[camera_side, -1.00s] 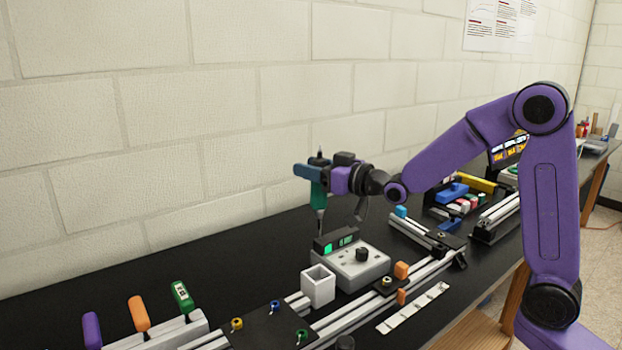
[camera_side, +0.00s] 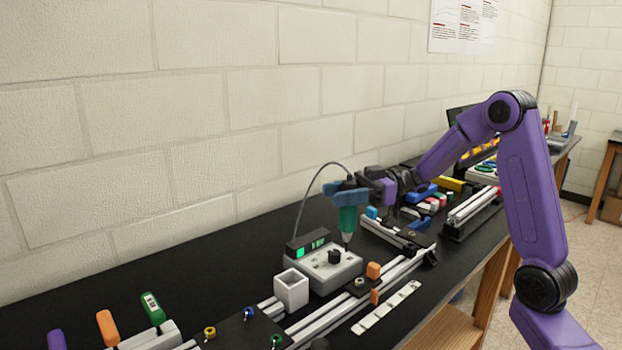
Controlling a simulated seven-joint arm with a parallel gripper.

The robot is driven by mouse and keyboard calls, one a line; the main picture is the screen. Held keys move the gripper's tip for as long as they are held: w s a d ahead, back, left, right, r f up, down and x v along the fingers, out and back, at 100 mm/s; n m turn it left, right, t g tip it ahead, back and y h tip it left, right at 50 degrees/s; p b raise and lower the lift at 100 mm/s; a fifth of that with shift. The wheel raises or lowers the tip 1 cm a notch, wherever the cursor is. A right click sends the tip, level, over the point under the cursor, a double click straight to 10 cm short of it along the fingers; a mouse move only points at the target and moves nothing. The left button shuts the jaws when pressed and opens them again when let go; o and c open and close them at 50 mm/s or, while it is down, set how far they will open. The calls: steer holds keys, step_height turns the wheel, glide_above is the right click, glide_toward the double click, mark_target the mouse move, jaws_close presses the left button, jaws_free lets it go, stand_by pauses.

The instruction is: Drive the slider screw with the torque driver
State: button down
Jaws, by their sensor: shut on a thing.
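My gripper (camera_side: 352,188) is shut on the green torque driver (camera_side: 348,219), its blue jaws around the upper body. The driver is upright, tip down, and a dark cable arcs from its top. Its tip appears in front of the back right part of the grey controller box (camera_side: 328,267), higher in the picture than the slider. The dark slider block (camera_side: 350,289) sits on the aluminium rail, with a small round screw head (camera_side: 359,282) on top. The tip looks apart from the screw; exact distance is unclear.
Orange blocks (camera_side: 373,270) flank the slider. A white marked strip (camera_side: 386,308) lies in front. A dark plate (camera_side: 243,331) and upright coloured handles (camera_side: 153,308) are at the left.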

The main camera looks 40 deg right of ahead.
mark_target(348, 218)
steer(key=shift+s+d+f+n+g+y, duration=0.1)
steer(key=shift+s+d+f+n+g, duration=0.2)
steer(key=shift+s, duration=0.2)
steer(key=shift+s+d+f+n+g+y, duration=0.1)
steer(key=shift+s+d+f+n+g, duration=0.1)
steer(key=shift+s+d+g, duration=0.25)
steer(key=shift+s+d+f+n+g+y, duration=0.15)
steer(key=shift+s+d+f+n, duration=0.1)
steer(key=shift+s, duration=0.3)
steer(key=shift+f, duration=3.9)
steer(key=shift+r, duration=0.1)
stand_by(0.3)
steer(key=shift+r, duration=1.65)
steer(key=shift+r, duration=1.4)
